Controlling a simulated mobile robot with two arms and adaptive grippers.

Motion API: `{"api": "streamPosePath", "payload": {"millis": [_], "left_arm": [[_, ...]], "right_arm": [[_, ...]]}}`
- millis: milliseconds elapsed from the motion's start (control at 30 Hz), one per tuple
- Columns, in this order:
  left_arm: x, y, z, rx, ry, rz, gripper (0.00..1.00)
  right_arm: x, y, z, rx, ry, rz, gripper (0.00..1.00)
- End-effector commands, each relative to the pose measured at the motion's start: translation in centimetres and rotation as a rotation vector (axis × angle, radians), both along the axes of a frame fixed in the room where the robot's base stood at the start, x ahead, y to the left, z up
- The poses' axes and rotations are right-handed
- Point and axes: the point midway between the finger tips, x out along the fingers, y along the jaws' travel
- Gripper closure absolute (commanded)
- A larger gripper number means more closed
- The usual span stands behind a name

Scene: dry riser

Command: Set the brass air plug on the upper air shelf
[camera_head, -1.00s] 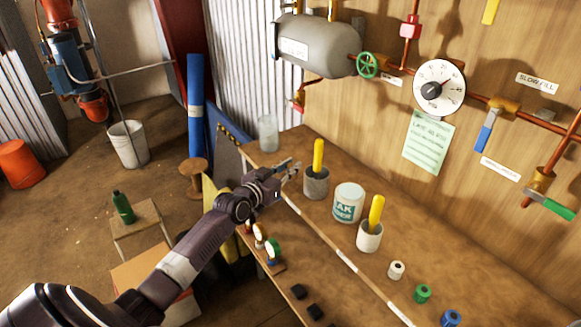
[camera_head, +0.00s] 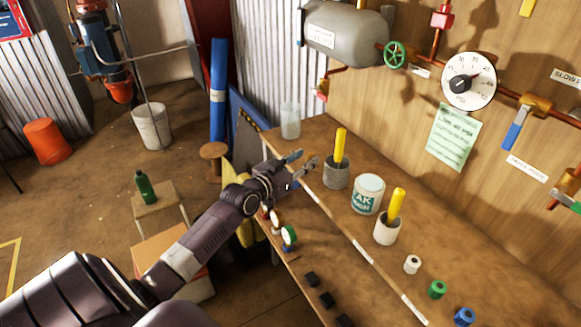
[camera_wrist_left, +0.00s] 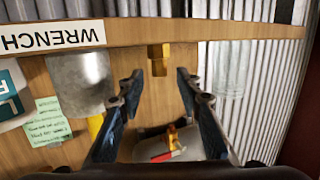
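The brass air plug (camera_wrist_left: 159,58) shows in the left wrist view, which is upside down. It stands at the front edge of the upper board (camera_wrist_left: 230,32), between my left gripper's fingertips with a gap on each side. My left gripper (camera_wrist_left: 156,82) is open and not touching it. In the head view, my left gripper (camera_head: 308,158) is over the front edge of the upper shelf (camera_head: 325,212), left of a grey cup. I cannot make out the plug there. My right gripper is not in view.
The grey cup (camera_head: 336,173) with a yellow handle, a white tin (camera_head: 367,194) and a white cup (camera_head: 387,230) stand close by on the shelf. A clear jar (camera_head: 290,121) stands at its far end.

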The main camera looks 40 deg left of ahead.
Motion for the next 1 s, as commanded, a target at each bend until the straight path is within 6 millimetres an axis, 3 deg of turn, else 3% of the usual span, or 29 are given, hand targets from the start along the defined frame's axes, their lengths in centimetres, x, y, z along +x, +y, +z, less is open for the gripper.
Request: {"api": "streamPosePath", "payload": {"millis": [200,400,800,900,967,1000], "left_arm": [[-4.4,0.0,0.5,0.002,0.002,-0.001,0.68],[-7.1,0.0,0.9,0.001,0.002,0.0,0.68],[-8.2,0.0,1.2,0.0,0.002,0.001,0.68],[-8.3,0.3,-0.8,-0.004,0.032,0.013,0.68],[-8.7,0.7,-3.7,-0.009,0.077,0.031,0.68],[-9.1,1.0,-6.5,-0.012,0.12,0.046,0.68]], "right_arm": [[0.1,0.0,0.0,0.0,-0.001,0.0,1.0],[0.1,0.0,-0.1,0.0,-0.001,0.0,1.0],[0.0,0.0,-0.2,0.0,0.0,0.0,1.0],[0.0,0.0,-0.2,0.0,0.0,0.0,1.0],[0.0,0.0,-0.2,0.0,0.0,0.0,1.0],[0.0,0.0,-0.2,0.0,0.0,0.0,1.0]]}}
